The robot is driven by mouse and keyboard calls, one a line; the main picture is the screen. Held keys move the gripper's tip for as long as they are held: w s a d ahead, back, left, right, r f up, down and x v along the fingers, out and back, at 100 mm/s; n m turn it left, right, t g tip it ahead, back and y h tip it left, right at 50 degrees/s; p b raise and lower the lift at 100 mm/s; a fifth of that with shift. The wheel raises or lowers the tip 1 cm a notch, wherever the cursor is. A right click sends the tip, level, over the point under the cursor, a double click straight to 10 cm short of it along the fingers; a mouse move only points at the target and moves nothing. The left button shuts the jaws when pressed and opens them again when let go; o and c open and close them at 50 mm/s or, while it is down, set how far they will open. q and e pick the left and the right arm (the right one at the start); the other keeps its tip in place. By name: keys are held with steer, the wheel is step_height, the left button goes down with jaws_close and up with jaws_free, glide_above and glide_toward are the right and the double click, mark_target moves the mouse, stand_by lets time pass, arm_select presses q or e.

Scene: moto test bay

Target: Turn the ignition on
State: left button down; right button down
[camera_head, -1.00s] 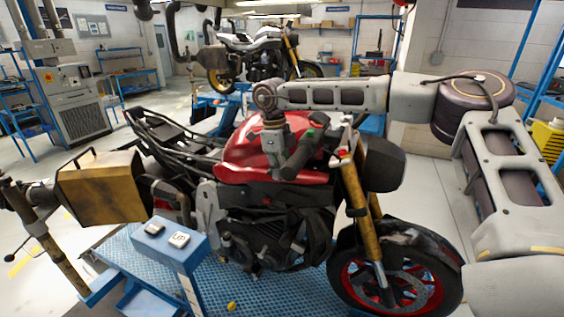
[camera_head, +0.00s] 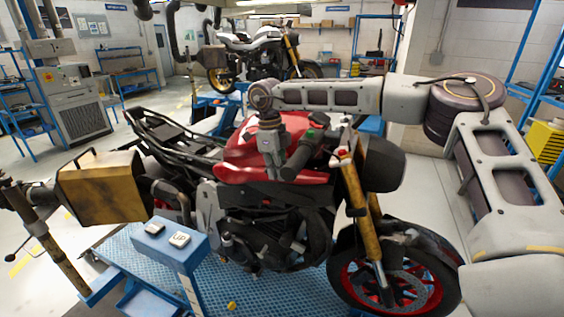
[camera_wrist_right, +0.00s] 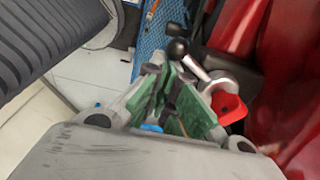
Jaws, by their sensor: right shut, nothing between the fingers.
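The red motorcycle (camera_head: 240,172) stands on a blue lift, its front wheel to the right. My right gripper (camera_head: 275,174) points down over its tank and handlebar area, beside the black handlebar grip (camera_head: 298,160). In the right wrist view, my gripper's green-padded fingers (camera_wrist_right: 172,92) are shut with nothing between them. A black ball-ended lever (camera_wrist_right: 180,47) and a red part (camera_wrist_right: 228,107) on a grey mount are just past the fingers. The ribbed black grip (camera_wrist_right: 45,38) fills the upper left. I cannot clearly make out the ignition. My left gripper is not in view.
A blue post with two buttons (camera_head: 178,240) stands in front of the bike. A tan box-shaped part (camera_head: 100,186) is at the left. A second motorcycle (camera_head: 265,55) stands behind. Clear floor (camera_head: 425,170) lies right of the bike.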

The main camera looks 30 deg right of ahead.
steer(key=shift+w+a, duration=0.6)
steer(key=shift+w, duration=0.05)
stand_by(0.7)
steer(key=shift+w+a+p, duration=0.2)
steer(key=shift+w+p, duration=0.25)
steer(key=shift+w, duration=0.15)
steer(key=shift+w+a+p, duration=0.2)
steer(key=shift+w+p, duration=0.2)
steer(key=shift+w, duration=0.2)
stand_by(1.0)
steer(key=shift+s+r, duration=0.2)
steer(key=shift+r, duration=0.05)
stand_by(0.4)
steer(key=shift+s+d+r, duration=0.1)
steer(key=shift+s+r, duration=0.15)
steer(key=shift+s, duration=0.05)
stand_by(0.4)
steer(key=shift+r, duration=4)
steer(key=shift+f, duration=0.1)
